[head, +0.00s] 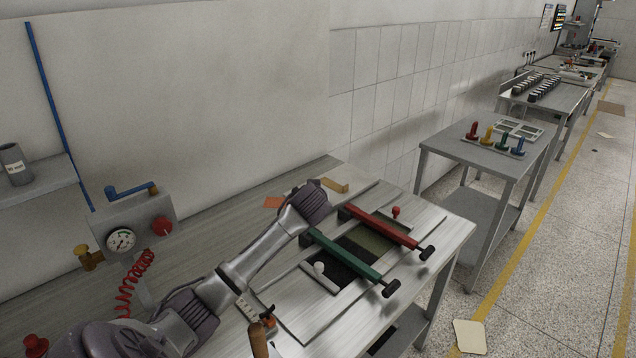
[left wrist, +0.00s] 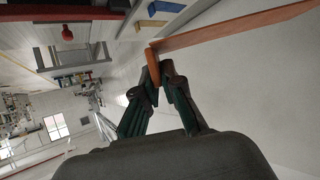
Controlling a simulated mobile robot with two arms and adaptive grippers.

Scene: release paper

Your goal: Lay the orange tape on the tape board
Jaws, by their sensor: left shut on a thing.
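My left gripper (head: 308,200) is over the back part of the near table, at the left end of the red and green bars. In the left wrist view its two fingers (left wrist: 157,78) are shut on the orange tape (left wrist: 230,30), a flat strip bent near the fingertips and stretching to the upper right. In the head view a small orange patch (head: 272,202) shows just left of the gripper; the rest of the tape is hidden. I cannot tell which surface is the tape board. My right gripper is not in view.
A metal plate carries a red bar (head: 385,226), a green bar (head: 342,254) and a dark pad (head: 350,262). A yellowish block (head: 335,185) lies behind the gripper. A gauge box (head: 125,240) stands left. A wooden handle (head: 258,340) is near the front edge.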

